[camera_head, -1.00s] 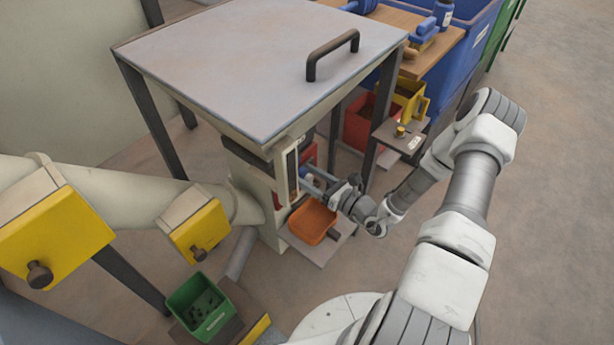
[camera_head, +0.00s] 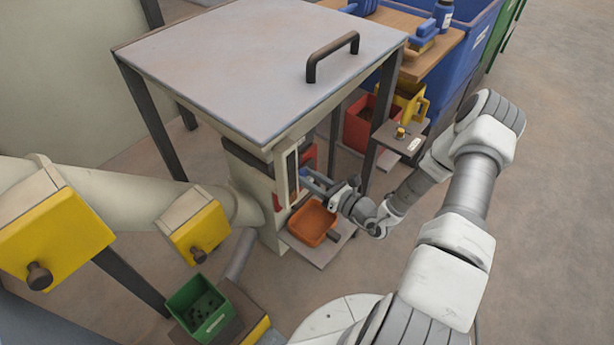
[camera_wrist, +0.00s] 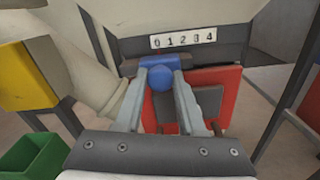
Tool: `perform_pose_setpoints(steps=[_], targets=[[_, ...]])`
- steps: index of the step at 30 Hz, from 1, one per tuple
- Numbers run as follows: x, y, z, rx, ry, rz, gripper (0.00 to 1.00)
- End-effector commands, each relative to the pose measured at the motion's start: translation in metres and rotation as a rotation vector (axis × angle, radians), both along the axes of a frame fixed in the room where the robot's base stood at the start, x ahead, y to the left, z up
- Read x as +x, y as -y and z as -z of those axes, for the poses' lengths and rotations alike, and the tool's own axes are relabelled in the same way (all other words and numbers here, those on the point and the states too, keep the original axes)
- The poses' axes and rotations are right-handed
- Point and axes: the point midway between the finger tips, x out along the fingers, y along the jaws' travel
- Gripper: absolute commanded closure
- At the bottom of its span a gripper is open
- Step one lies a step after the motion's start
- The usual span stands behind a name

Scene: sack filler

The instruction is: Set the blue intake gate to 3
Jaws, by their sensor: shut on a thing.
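In the wrist view, the blue intake gate (camera_wrist: 150,63) has a round blue knob (camera_wrist: 161,78) facing me. My gripper (camera_wrist: 160,72) has its two fingers shut on either side of this knob. A white scale (camera_wrist: 183,39) marked 0 1 2 3 4 runs above the gate. A small red mark shows between gate and scale near the 0 end, left of the 3. In the head view, my gripper (camera_head: 308,181) reaches into the cream filler machine (camera_head: 262,200) beneath the grey top; little of the blue gate shows there.
A red panel (camera_wrist: 222,88) stands behind my fingers. An orange tray (camera_head: 313,222) sits below my gripper. Yellow boxes with dark knobs (camera_head: 198,236) and a green bin (camera_head: 203,303) are at left. A table leg (camera_head: 378,125) stands near my wrist.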

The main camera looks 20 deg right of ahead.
Motion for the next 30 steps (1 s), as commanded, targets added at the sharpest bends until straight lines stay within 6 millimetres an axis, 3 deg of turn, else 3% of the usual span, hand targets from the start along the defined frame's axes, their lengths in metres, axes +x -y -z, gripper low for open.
perform_pose_setpoints(steps=[26, 30], targets=[[-0.0005, 0.0005, 0.0006, 0.000, -0.002, 0.001, 1.00], [0.0063, 0.0097, 0.0002, -0.002, 0.001, 0.002, 1.00]])
